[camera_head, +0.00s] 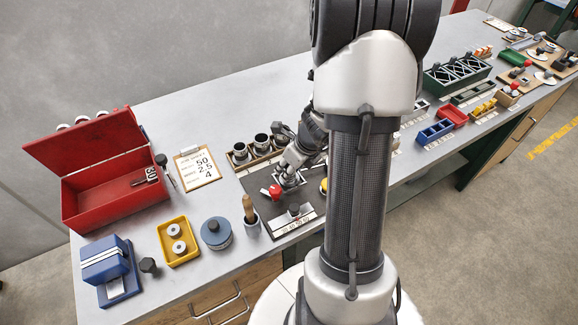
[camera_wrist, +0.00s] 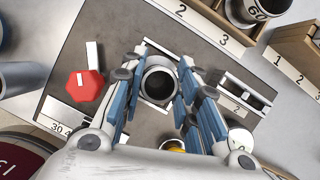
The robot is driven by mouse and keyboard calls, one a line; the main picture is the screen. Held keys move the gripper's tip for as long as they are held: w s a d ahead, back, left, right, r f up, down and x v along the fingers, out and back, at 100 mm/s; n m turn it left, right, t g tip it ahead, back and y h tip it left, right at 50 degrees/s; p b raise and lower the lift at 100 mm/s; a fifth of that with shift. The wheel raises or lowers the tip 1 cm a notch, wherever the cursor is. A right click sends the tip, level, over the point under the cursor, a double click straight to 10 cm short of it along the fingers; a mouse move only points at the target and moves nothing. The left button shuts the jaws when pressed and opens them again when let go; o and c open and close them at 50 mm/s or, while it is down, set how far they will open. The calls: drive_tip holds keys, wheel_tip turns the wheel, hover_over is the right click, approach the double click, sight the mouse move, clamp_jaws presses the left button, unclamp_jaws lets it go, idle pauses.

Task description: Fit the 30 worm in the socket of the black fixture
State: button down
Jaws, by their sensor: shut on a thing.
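My gripper (camera_wrist: 160,88) is shut on a round grey metal piece with a dark hollow top, which I take to be the 30 worm (camera_wrist: 159,66); no number shows on it. Its lower part is hidden, so I cannot tell whether it is in a socket. The black fixture (camera_wrist: 120,45) is a dark plate below my gripper, with a red knob (camera_wrist: 85,88) left of the fingers. In the head view my gripper (camera_head: 289,180) is low over the black fixture (camera_head: 255,180), partly hidden by my arm.
A wooden rack (camera_wrist: 212,8) with numbered places borders the plate; a cup marked 60 (camera_wrist: 246,10) stands there. In the head view a wooden-handled tool in a cup (camera_head: 250,213), a blue round tin (camera_head: 216,233) and a yellow tray (camera_head: 164,250) stand left of the plate.

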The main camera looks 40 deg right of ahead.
drive_tip(key=c, duration=1.2)
unclamp_jaws()
drive_tip(key=shift+o, duration=0.2)
drive_tip(key=shift+r, duration=0.15)
drive_tip(key=v, duration=1.1)
drive_tip(key=shift+s+r, duration=0.15)
drive_tip(key=shift+r, duration=0.25)
